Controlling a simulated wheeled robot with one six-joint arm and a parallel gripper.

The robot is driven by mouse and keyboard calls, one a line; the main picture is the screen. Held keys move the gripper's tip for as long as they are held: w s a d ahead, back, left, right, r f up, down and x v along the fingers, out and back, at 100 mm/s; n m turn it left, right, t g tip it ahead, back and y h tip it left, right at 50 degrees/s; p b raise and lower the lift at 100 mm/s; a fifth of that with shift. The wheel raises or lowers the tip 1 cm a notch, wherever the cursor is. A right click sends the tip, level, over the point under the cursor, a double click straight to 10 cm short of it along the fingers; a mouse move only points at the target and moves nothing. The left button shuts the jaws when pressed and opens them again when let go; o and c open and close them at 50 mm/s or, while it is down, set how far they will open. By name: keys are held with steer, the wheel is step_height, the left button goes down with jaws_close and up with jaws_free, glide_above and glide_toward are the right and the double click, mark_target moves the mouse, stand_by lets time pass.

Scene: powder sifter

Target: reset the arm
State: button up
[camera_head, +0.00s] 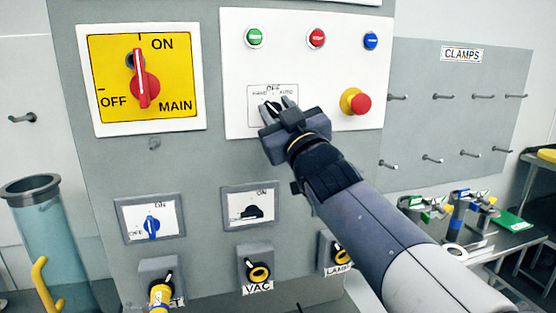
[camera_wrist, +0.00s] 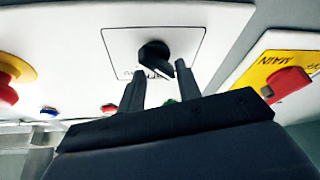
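My gripper (camera_head: 277,104) is at the small black selector knob labelled OFF in the middle, on the white upper panel. In the wrist view, my gripper (camera_wrist: 160,72) has its two dark fingers spread apart. The black knob (camera_wrist: 154,54) shows just beyond and between the fingertips, with its lever pointing down toward the right. Nothing is held. Whether a finger touches the knob I cannot tell. In the head view the fingers partly cover the knob.
A red emergency stop (camera_head: 361,104) sits right of my gripper. The yellow MAIN switch (camera_head: 145,88) is to the left. A CLAMPS pegboard (camera_head: 455,120) stands at the right, above a table with clamps.

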steer(key=shift+m+t+h, duration=0.4)
steer(key=shift+m+h, duration=0.1)
steer(key=shift+m, duration=0.8)
